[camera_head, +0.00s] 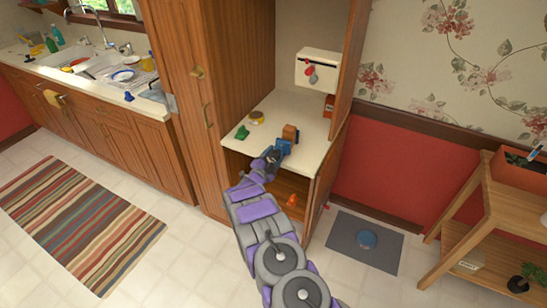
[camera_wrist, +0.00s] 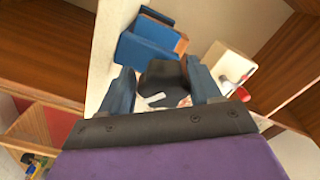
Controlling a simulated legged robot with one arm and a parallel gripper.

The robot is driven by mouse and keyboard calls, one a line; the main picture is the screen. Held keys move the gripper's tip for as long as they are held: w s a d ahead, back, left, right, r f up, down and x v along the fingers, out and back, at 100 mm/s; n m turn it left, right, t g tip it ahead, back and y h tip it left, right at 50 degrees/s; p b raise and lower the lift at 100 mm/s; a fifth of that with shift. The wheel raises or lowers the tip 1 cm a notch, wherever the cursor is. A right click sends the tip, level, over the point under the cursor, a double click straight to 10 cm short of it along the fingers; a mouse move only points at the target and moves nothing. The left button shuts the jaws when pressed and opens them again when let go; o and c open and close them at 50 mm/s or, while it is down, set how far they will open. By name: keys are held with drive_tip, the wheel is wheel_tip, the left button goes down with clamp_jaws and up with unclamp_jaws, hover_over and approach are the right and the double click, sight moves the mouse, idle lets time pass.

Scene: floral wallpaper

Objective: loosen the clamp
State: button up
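The clamp (camera_head: 283,146) is blue and sits with a brown wooden block (camera_head: 290,132) on the pale cabinet counter in the head view. In the wrist view the blue clamp (camera_wrist: 150,48) is just beyond my fingertips, with an orange-brown wooden edge (camera_wrist: 181,44) at its right. My gripper (camera_head: 271,155) is at the counter's front, close to the clamp. In the wrist view my gripper (camera_wrist: 160,75) has its two blue fingers apart. A dark rounded piece (camera_wrist: 163,78) shows between them; I cannot tell whether it belongs to the clamp or whether the fingers touch it.
A white box (camera_head: 317,70) with a red item is on the back wall. An orange cone (camera_head: 292,200) stands on the lower shelf.

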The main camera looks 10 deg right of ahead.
drive_tip(key=shift+o, duration=1.4)
drive_tip(key=shift+a, duration=0.1)
drive_tip(key=shift+r, duration=0.1)
drive_tip(key=p+v, duration=0.1)
drive_tip(key=v, duration=1.6)
drive_tip(key=shift+p, duration=0.4)
drive_tip(key=shift+s+a, duration=0.1)
